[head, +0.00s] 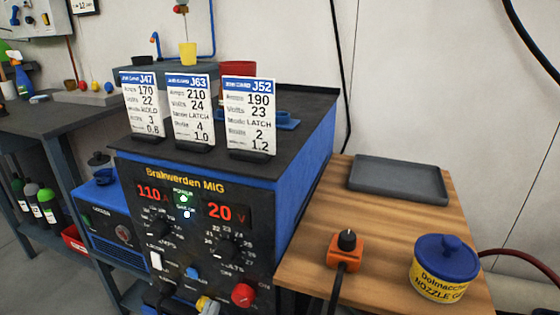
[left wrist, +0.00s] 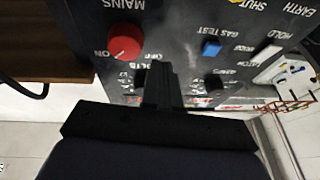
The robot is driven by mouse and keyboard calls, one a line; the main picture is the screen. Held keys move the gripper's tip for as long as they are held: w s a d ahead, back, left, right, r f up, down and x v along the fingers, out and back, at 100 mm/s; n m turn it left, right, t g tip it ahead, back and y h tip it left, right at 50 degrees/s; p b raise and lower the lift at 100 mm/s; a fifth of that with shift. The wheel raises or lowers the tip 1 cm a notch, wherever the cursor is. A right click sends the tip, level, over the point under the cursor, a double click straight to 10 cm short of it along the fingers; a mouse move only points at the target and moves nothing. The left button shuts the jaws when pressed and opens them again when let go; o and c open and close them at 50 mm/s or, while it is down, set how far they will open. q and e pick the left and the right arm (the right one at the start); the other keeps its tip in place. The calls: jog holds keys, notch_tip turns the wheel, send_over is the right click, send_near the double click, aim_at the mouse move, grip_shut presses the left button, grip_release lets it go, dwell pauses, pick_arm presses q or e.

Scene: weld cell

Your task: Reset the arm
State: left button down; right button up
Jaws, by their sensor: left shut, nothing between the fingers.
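In the left wrist view the panel appears upside down. There my left gripper (left wrist: 160,72) is shut and empty, in front of the panel between the red knob (left wrist: 125,42) and the blue button (left wrist: 211,47). I cannot tell whether it touches the panel. My right gripper is out of view.
Three job cards (head: 143,106) (head: 191,110) (head: 250,116) stand on the machine top. On the wooden table (head: 315,222) at right are an empty grey tray (head: 400,181), an orange box with a black knob (head: 346,249) and a blue-lidded tub (head: 445,267). A grey bench (head: 50,118) is at left.

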pick_arm(q)
jog(key=s+d+f+m+g+h, duration=0.1)
jog(key=s+d+f+m+g, duration=0.15)
jog(key=s+f+g, duration=0.5)
jog(key=s+a+f+n+g+y, duration=0.1)
jog(key=s+a+n+g+y, duration=0.4)
jog(key=s+a+g, duration=0.65)
jog(key=w+d+f+m+t+h, duration=0.2)
jog(key=w+d+t, duration=0.4)
jog(key=w+t, duration=0.2)
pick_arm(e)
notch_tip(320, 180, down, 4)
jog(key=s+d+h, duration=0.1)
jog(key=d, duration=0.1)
pick_arm(q)
jog(key=s+a+r+p, duration=0.1)
jog(key=a+r+p, duration=0.1)
jog(key=r+p, duration=0.5)
jog(key=s+a+r+y+p, duration=0.1)
jog(key=a+r+p, duration=0.1)
jog(key=r+p, duration=0.6)
jog(key=p, duration=0.7)
jog(key=shift+s+a, duration=0.15)
jog(key=shift+s, duration=0.1)
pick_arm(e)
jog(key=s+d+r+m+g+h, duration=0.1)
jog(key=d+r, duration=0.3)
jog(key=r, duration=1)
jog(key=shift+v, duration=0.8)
